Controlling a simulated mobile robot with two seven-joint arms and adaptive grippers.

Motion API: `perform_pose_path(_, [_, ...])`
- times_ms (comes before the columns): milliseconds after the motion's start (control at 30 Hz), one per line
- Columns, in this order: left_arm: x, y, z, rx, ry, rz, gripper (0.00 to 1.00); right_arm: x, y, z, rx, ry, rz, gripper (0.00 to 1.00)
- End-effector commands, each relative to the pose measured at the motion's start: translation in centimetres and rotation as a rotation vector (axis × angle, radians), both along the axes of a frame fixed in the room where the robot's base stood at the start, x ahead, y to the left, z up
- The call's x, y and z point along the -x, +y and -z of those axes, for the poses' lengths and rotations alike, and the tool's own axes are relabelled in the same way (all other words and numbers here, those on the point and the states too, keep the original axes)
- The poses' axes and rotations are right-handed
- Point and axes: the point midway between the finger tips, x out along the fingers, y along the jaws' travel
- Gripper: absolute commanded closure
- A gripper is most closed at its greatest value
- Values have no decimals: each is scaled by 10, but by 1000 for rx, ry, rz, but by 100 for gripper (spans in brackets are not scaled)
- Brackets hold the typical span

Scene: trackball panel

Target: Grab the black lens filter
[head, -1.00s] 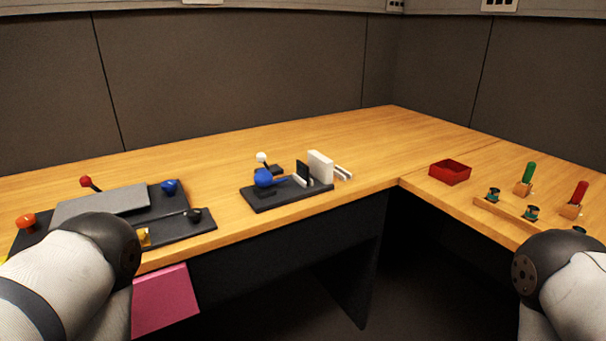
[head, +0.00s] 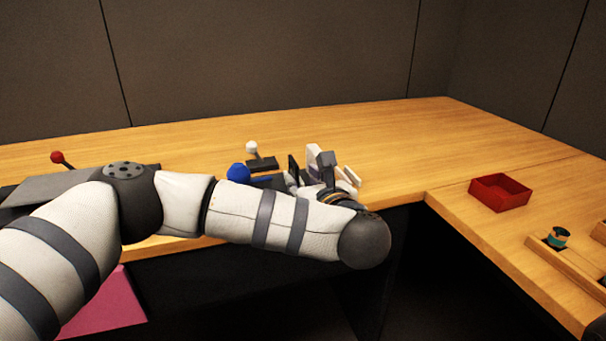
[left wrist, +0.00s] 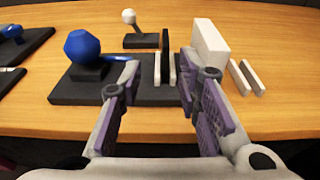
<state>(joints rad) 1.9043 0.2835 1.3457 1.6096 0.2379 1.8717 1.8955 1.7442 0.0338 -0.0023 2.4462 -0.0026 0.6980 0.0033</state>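The black lens filter (head: 293,168) is a thin dark upright plate on the black panel base, partly hidden by my left arm in the head view. In the left wrist view, the filter (left wrist: 165,47) stands behind and between small white upright pieces (left wrist: 172,68). My left gripper (head: 311,176) is at the panel. In the left wrist view, the left gripper (left wrist: 158,62) is open, with its two purple-padded fingers on either side of the filter's line and nothing clamped. I cannot tell whether they touch anything.
A blue trackball (left wrist: 82,46) sits left of the fingers, and a white-knobbed lever (left wrist: 129,17) stands behind. A white block (left wrist: 209,44) stands close to the right finger. A red tray (head: 499,193) is on the right desk.

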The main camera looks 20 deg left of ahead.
Motion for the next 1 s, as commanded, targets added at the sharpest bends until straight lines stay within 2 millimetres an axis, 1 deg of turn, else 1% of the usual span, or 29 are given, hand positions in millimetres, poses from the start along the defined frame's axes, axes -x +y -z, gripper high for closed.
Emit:
perform_pose_path(33, [-9, 7, 3, -2, 0, -3, 69, 1, 0, 1, 0, 3, 0, 100])
perform_pose_path(100, [-19, 13, 5, -3, 1, 0, 69, 1, 0, 1, 0, 4, 0, 100])
perform_pose_path(233, [-32, 20, 8, -5, 1, 3, 69, 2, 0, 2, 0, 5, 0, 100])
perform_pose_path(433, [-66, 36, 16, -6, 3, 3, 69, 4, 0, 5, 1, 12, 0, 100])
perform_pose_path(533, [-74, 41, 17, -5, 2, 6, 69, 4, 0, 5, 0, 14, 0, 100])
perform_pose_path(733, [-75, 41, 16, -5, 1, 8, 69, 4, 0, 5, 0, 13, 0, 100])
perform_pose_path(767, [-75, 41, 16, -6, 1, 8, 74, 4, 0, 5, 0, 13, 0, 100])
perform_pose_path(800, [-75, 41, 16, -6, 1, 8, 83, 4, 0, 5, 0, 13, 0, 100])
perform_pose_path(867, [-75, 41, 16, -6, 1, 8, 96, 4, 0, 5, 0, 13, 0, 100])
perform_pose_path(900, [-75, 41, 16, -6, 1, 8, 100, 4, 0, 5, 0, 13, -1, 100])
perform_pose_path(1000, [-75, 41, 16, -6, 1, 8, 100, 4, 0, 5, 0, 13, -1, 100])
